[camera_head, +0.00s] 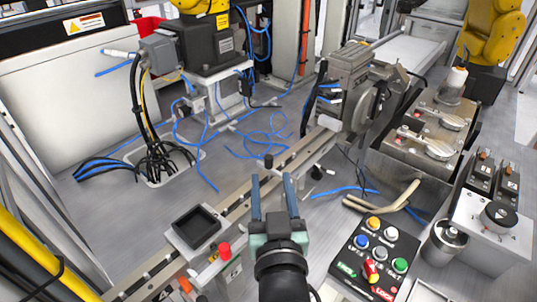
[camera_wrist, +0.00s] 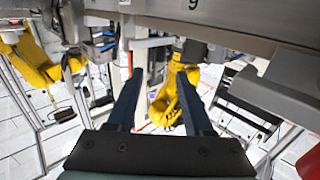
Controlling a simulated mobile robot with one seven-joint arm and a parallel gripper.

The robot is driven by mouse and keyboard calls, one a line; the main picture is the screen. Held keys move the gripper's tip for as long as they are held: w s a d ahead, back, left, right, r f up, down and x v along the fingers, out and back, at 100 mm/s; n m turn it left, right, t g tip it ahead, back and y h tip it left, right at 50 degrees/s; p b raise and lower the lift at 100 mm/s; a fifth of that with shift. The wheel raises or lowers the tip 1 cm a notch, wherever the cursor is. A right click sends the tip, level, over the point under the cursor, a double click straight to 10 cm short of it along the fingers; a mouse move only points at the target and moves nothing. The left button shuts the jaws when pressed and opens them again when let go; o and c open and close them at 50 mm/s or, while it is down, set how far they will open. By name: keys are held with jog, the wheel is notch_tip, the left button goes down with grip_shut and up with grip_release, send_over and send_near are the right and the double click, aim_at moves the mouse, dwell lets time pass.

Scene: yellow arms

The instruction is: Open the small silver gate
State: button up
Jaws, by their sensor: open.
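My gripper (camera_head: 272,180) is in the lower middle of the head view, in front of and over the silver rail (camera_head: 302,148) that runs diagonally across the bench. Its two blue fingers are apart with nothing between them. The wrist view shows the open gripper (camera_wrist: 159,76) too, pointing toward distant yellow arms. I cannot clearly pick out a small silver gate in either view. My gripper hides part of the rail.
A button panel (camera_head: 370,259) stands right of my gripper and a black tray (camera_head: 196,227) left of it. A grey machine (camera_head: 347,90) is farther back. Blue hoses (camera_head: 268,135) lie on the bench. A grey beam (camera_wrist: 215,20) crosses the wrist view's top.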

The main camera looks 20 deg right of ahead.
aim_at(269, 160)
jog(key=w, duration=0.2)
jog(key=w+d, duration=0.1)
jog(key=w, duration=0.4)
jog(key=shift+w+d, duration=0.3)
grip_shut()
dwell(1.1)
